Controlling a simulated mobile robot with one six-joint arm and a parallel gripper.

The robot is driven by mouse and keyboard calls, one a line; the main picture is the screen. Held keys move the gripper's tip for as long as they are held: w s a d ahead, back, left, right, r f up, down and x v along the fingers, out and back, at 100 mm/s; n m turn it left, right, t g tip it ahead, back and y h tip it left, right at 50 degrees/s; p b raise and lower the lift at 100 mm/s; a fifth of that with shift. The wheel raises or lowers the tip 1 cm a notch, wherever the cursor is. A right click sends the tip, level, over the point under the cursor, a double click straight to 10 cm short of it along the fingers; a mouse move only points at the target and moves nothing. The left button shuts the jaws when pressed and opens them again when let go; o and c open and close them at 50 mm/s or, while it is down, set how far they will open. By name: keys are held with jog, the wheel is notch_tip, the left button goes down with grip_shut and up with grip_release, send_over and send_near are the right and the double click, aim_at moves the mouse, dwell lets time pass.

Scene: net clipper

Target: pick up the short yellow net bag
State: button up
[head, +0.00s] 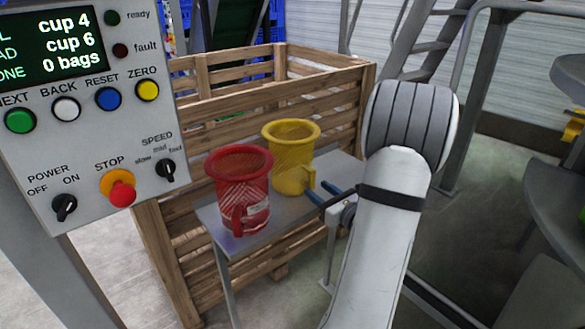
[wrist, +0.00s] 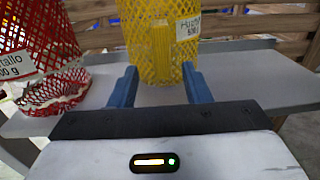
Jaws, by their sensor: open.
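The yellow net bag (head: 292,160) stands upright on a small grey table, its rim flared at the top. In the wrist view the yellow net bag (wrist: 158,45) stands straight ahead, with a white label on its right side; its top is cut off. My gripper (head: 324,194) is at the table's right side, just in front of the yellow bag. In the wrist view my gripper (wrist: 160,85) is open, with one blue finger on either side of the bag's lower part. I cannot tell whether the fingers touch it.
A red net bag (head: 240,190) stands left of the yellow one on the grey table (head: 280,213); it also shows in the wrist view (wrist: 45,50). A wooden crate (head: 180,235) stands behind the table. A control panel (head: 95,110) is at the left.

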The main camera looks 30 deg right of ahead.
aim_at(313, 185)
jog(key=w, duration=0.4)
jog(key=shift+w+d, duration=0.1)
jog(key=shift+w, duration=0.1)
jog(key=shift+c, duration=0.2)
grip_shut()
